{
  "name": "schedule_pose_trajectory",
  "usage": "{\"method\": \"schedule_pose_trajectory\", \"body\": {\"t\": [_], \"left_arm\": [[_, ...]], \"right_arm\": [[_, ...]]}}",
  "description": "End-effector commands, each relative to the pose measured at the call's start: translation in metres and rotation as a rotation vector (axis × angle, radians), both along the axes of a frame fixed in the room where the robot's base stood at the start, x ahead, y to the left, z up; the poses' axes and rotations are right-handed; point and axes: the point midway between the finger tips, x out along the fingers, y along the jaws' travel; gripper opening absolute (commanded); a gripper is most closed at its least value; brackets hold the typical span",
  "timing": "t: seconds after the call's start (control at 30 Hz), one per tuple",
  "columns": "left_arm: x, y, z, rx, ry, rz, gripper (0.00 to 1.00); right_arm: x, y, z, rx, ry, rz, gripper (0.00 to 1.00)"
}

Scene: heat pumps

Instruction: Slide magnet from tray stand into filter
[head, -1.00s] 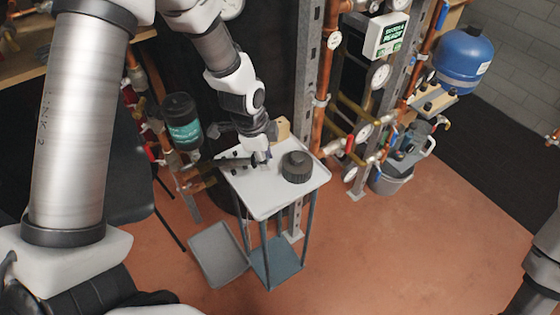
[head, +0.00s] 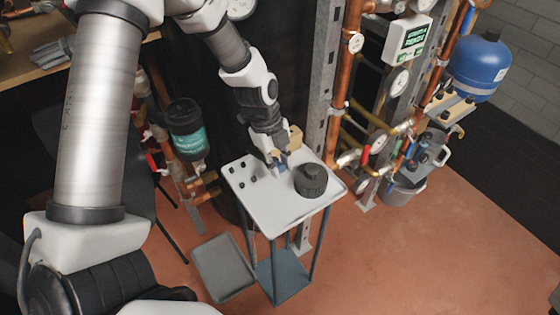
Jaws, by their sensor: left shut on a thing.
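The filter (head: 188,130) is a dark upright canister with a teal label, left of the tray stand. The tray stand (head: 270,221) has a light top on thin legs. My left gripper (head: 279,162) is low over the tray's far edge, fingers down. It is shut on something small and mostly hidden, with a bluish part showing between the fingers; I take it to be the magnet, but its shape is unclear. A black ribbed cap (head: 310,180) stands on the tray to the right of the gripper. My right gripper is out of view.
Several small black pieces (head: 242,181) lie on the tray's left side. A tan block (head: 295,138) is at its far corner. A grey tray (head: 223,268) lies on the floor. Copper pipes (head: 342,90) and a metal post stand behind and right. Open floor (head: 400,260) lies in front.

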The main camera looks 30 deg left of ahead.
Motion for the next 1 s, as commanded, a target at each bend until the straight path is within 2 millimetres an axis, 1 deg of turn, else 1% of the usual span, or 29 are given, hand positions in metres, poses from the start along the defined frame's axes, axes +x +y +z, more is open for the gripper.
{"method": "schedule_pose_trajectory", "body": {"t": [0.03,0.13,0.43,0.47,0.5,0.53,1.0], "left_arm": [[0.0002,0.0,-0.0087,0.0,0.0,0.0,0.0],[0.0004,-0.0001,-0.0137,0.001,-0.001,0.0,0.0],[0.0004,-0.0001,-0.0141,0.001,-0.001,0.0,0.0],[0.0004,-0.0001,-0.0141,0.001,-0.001,0.0,0.32],[0.0004,-0.0001,-0.0141,0.001,-0.001,0.0,0.47],[0.0004,-0.0001,-0.0141,0.001,-0.001,0.0,0.55],[0.0001,-0.0001,-0.0144,0.0,-0.001,0.0,0.55]], "right_arm": [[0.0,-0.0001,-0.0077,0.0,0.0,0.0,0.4],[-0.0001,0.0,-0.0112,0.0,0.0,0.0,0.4],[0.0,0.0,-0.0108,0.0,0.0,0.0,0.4],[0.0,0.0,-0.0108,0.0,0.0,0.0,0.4],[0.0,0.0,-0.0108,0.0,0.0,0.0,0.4],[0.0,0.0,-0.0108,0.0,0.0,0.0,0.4],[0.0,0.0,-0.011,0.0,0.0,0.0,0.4]]}}
